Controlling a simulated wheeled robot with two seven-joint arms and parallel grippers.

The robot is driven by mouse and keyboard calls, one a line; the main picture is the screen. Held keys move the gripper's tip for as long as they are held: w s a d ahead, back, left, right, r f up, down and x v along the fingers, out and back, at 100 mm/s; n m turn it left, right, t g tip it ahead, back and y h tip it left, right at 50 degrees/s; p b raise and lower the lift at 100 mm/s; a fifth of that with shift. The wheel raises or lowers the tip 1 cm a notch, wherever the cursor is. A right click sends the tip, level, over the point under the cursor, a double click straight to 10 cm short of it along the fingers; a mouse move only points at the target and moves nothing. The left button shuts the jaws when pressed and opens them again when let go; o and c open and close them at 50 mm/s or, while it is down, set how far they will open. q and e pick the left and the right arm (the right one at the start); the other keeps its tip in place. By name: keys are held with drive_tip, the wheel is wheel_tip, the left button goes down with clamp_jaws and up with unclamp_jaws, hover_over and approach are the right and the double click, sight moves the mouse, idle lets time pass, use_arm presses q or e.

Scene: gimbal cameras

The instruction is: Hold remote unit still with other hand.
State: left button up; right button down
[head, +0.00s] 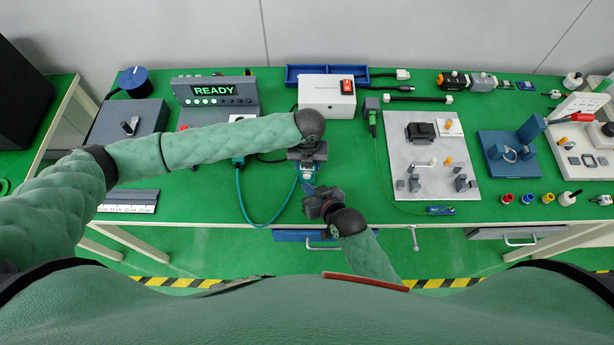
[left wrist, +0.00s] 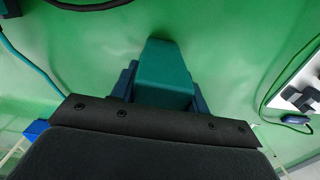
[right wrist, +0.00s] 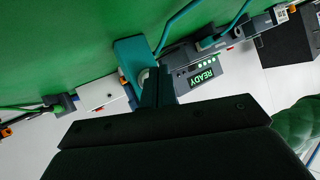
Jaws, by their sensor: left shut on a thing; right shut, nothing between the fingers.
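The remote unit is a teal block (left wrist: 165,72) between the fingers of my left gripper (left wrist: 163,92). In the head view my left gripper (head: 307,166) hides most of the unit, and a little teal (head: 308,176) shows below it. In the right wrist view the unit (right wrist: 130,55) stands upright with a pale round part on its side. My right gripper (right wrist: 158,85) is shut and empty, its fingertips close beside that face. I cannot tell whether they touch it. In the head view my right gripper (head: 312,190) is just on the near side of the left one.
A teal cable (head: 240,200) loops on the green table left of the grippers. A grey console reading READY (head: 214,91) and a white box with a red switch (head: 327,97) stand behind. A grey fixture plate (head: 400,190) lies to the right. The table's front edge is close.

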drive_tip(key=shift+s, duration=0.1)
drive_tip(key=shift+s+a, duration=0.1)
drive_tip(key=shift+s, duration=2.3)
use_arm(q)
drive_tip(key=o, duration=1.1)
drive_tip(key=shift+c, duration=0.2)
